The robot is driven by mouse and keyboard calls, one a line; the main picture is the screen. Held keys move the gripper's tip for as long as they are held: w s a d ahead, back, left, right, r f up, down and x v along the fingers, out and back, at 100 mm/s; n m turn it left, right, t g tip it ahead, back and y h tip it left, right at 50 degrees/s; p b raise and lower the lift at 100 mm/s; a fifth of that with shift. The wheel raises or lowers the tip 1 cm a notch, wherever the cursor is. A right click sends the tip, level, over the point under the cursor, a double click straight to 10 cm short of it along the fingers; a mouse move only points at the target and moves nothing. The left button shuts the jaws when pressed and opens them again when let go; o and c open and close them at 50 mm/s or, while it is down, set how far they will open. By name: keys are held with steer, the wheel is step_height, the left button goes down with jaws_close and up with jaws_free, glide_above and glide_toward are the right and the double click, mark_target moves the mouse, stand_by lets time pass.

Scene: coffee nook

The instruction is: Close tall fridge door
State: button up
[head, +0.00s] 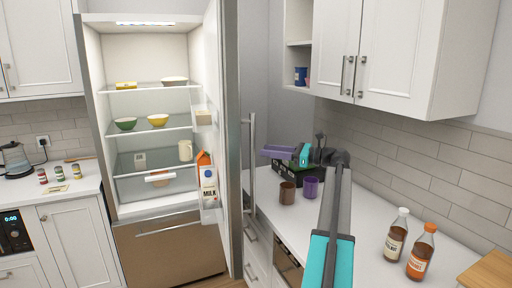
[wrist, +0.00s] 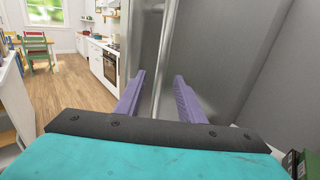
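The tall fridge (head: 150,235) stands at the left of centre in the head view with its lit inside showing. Its door (head: 231,130) is swung wide open toward me, hinged on the right. A long vertical handle (head: 251,165) is on the door's outer face. My gripper (head: 266,152), with purple fingers, is just right of the handle, pointing left toward it. The steel door (wrist: 140,35) and a bright vertical bar, apparently the handle (wrist: 158,62), are ahead; contact cannot be told.
Door shelves hold a milk carton (head: 209,188) and an orange carton (head: 203,160). Wall cupboards (head: 400,50) hang above. The floor (wrist: 75,85) looks clear.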

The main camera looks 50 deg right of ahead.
steer(key=p+x, duration=0.1)
steer(key=x, duration=0.5)
steer(key=shift+w+a, duration=0.2)
steer(key=shift+w, duration=0.15)
